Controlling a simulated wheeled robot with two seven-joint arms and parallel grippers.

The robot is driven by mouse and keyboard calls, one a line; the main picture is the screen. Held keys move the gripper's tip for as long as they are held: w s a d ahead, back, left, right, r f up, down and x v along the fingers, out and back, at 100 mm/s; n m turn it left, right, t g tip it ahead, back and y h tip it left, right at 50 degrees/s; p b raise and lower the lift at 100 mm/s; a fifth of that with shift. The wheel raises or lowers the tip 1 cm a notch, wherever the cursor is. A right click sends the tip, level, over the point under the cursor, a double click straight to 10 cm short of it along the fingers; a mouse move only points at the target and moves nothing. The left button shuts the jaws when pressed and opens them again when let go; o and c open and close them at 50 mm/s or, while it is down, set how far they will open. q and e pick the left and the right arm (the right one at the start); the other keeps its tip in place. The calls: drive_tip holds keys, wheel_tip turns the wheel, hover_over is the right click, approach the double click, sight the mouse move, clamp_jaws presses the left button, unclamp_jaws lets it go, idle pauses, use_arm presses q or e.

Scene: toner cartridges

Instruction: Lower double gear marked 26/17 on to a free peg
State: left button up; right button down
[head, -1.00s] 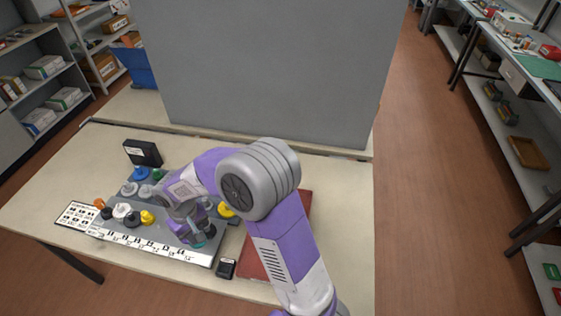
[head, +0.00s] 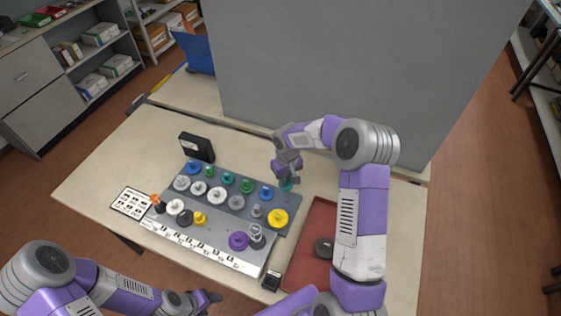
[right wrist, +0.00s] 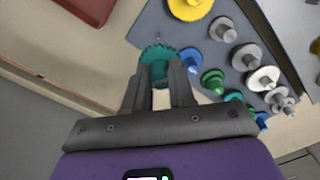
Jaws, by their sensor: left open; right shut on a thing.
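A teal gear (right wrist: 157,52) is held between the fingers of my right gripper (right wrist: 159,82); no 26/17 mark can be read on it. In the head view, the teal gear (head: 287,186) is at the back right corner of the grey peg board (head: 222,217), with my right gripper (head: 286,174) above it. I cannot tell whether it touches the board or a peg; the spot under it is hidden. My left gripper (head: 206,299) is open and empty, in front of the table, away from the board.
A blue gear (head: 266,193) and a yellow gear (head: 278,217) sit close to the held gear. Several other gears fill the board. A red mat (head: 312,235) with a dark round part (head: 323,247) lies to the right. A black box (head: 197,147) stands behind the board.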

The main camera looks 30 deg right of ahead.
sight(288, 186)
drive_tip(key=shift+w+d, duration=0.2)
drive_tip(key=shift+s+f+b, duration=0.25)
drive_tip(key=shift+f+b, duration=0.3)
drive_tip(key=shift+f, duration=0.15)
wheel_tip(288, 186, down, 4)
drive_tip(key=shift+w+r+b, duration=0.1)
drive_tip(key=shift+r+b, duration=0.15)
drive_tip(key=shift+b, duration=0.75)
drive_tip(key=shift+r, duration=0.25)
drive_tip(key=shift+f, duration=0.15)
drive_tip(key=shift+f+b, duration=1.75)
drive_tip(key=shift+f, duration=0.05)
drive_tip(key=shift+f+b, duration=0.35)
drive_tip(key=shift+b, duration=0.2)
